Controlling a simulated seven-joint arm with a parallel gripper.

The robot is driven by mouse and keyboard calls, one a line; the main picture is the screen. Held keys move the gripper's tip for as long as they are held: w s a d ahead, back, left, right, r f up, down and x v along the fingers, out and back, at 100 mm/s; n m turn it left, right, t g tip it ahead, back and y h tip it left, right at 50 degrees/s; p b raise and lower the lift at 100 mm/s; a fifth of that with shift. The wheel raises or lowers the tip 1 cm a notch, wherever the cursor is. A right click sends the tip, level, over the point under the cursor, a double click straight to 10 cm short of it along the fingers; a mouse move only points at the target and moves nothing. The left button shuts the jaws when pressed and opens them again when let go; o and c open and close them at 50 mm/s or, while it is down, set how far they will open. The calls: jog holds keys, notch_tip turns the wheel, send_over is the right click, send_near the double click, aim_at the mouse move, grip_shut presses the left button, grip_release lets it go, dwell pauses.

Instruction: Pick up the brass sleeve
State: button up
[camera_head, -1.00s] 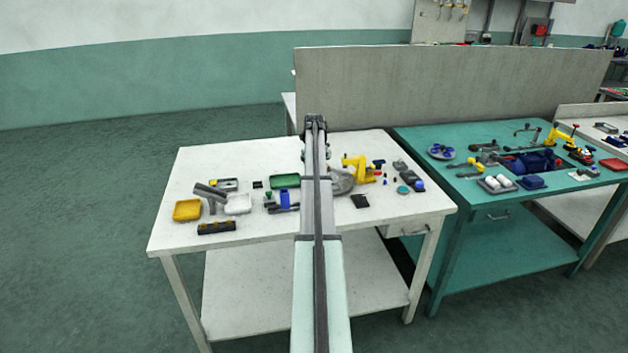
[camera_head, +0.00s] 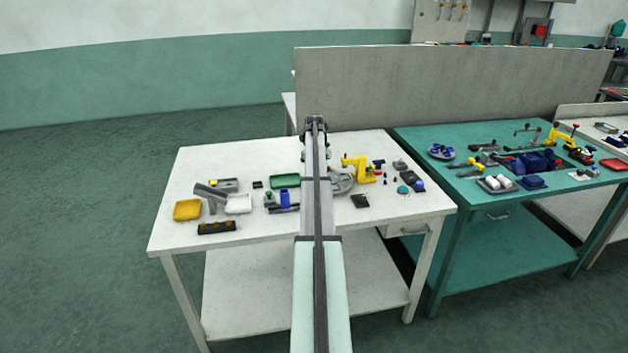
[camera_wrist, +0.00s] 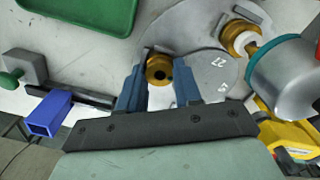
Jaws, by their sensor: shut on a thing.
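In the wrist view, the brass sleeve (camera_wrist: 158,67) is a short golden ring with a dark bore, standing between the two blue-grey fingers of my gripper (camera_wrist: 159,80). The fingers are shut on it from its left and right sides. The sleeve is over the round grey plate (camera_wrist: 205,66); I cannot tell whether it touches the plate. A second brass ring (camera_wrist: 238,36) with a white part beside it lies on the plate to the upper right. In the head view my own arm hides the gripper and sleeve, while part of the plate (camera_head: 343,184) shows.
A green tray (camera_wrist: 95,12) lies at upper left in the wrist view. A blue square tube (camera_wrist: 48,115) is at the left. A grey cylinder with a teal band (camera_wrist: 283,75) and a yellow part (camera_wrist: 290,135) stand close on the right. The white table (camera_head: 270,155) has bare space at its back.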

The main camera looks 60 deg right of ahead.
jog(key=shift+r, duration=0.7)
dwell(0.8)
jog(key=shift+r, duration=2.15)
